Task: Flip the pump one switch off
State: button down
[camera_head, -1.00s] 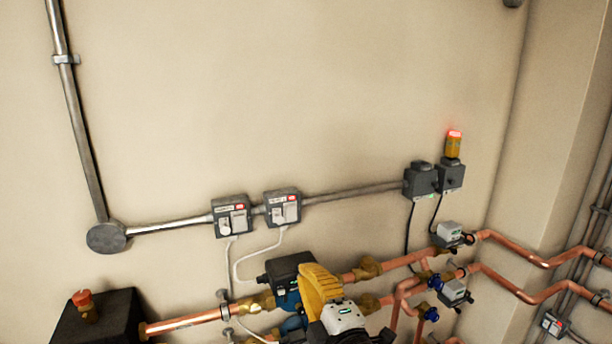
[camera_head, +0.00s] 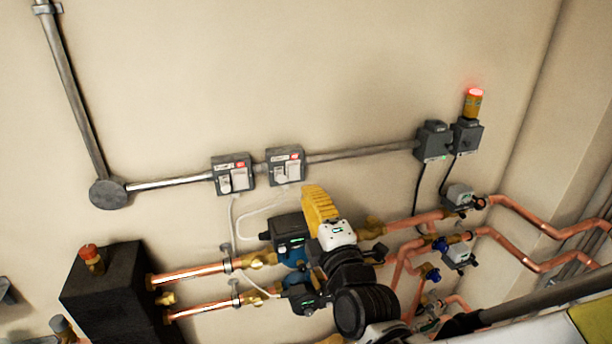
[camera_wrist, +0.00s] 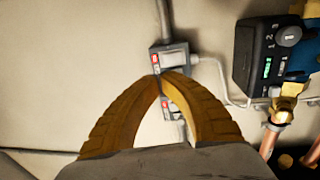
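Two grey switch boxes sit side by side on the wall conduit, the left box (camera_head: 233,174) and the right box (camera_head: 286,166). Each has a pale rocker and a red mark; labels are too small to read, so I cannot tell which is pump one. My gripper (camera_head: 312,190), with yellow fingers, is below and right of the right box. In the wrist view my gripper (camera_wrist: 164,75) has its fingertips together, empty, overlapping the lower edge of one box (camera_wrist: 170,59). The other box (camera_wrist: 171,108) shows between the arched fingers. Contact cannot be told.
A blue and black pump (camera_head: 290,232) is close to my gripper; it also shows in the wrist view (camera_wrist: 270,55). Copper pipes (camera_head: 190,273) run below. A black box with a red knob (camera_head: 92,258) stands left. A red lamp (camera_head: 474,96) glows at right. The upper wall is clear.

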aim_at(293, 160)
jog(key=x, duration=0.9)
jog(key=shift+w, duration=0.35)
jog(key=shift+w+a+r, duration=0.15)
jog(key=shift+w, duration=0.25)
jog(key=shift+s, duration=0.1)
